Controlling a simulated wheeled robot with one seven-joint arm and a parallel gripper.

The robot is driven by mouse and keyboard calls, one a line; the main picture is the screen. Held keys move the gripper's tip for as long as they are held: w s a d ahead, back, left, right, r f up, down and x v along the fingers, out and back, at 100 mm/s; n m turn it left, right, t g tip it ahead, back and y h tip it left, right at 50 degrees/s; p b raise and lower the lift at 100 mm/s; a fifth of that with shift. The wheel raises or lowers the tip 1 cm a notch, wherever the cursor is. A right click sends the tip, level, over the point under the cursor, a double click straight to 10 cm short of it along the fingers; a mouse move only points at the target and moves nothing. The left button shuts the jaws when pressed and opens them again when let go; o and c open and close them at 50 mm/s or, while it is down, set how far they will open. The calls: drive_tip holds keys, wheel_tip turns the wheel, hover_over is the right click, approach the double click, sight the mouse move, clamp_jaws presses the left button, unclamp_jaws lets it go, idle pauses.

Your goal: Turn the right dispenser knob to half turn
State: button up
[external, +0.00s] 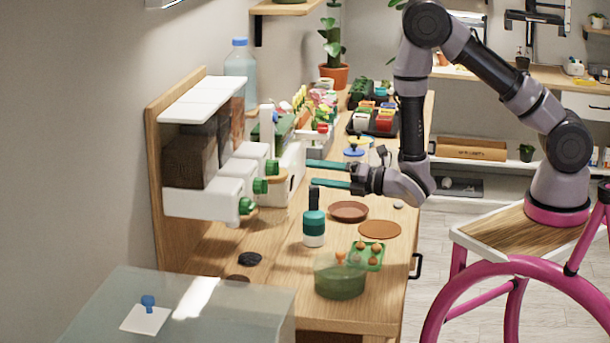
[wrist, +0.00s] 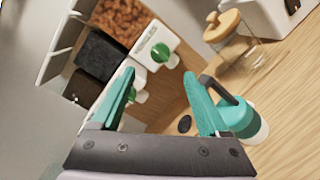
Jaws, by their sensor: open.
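The dispenser (external: 205,203) is a white, wood-backed unit on the left wall with several dark and brown fills. Its right knob (external: 272,167), green, is the farthest in the external view. In the wrist view the right knob (wrist: 160,52) sits on a white outlet below the orange-brown fill, just beyond my fingertips. The middle knob (external: 260,186) and left knob (external: 246,206) are nearer the external camera. My gripper (external: 312,174) is open and empty, its teal fingers pointing at the dispenser, apart from the right knob. In the wrist view my gripper (wrist: 159,73) partly hides the middle outlet. The right knob's exact angle is unclear.
A teal-and-white bottle (external: 314,228) stands below my gripper, close to the right finger in the wrist view. A wooden-lidded jar (wrist: 228,38) stands beyond. A brown saucer (external: 348,211), green tub (external: 340,280) and black disc (external: 250,259) lie on the wooden bench.

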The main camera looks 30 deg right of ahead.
sight(273, 168)
drive_tip(key=x, duration=1)
clamp_jaws()
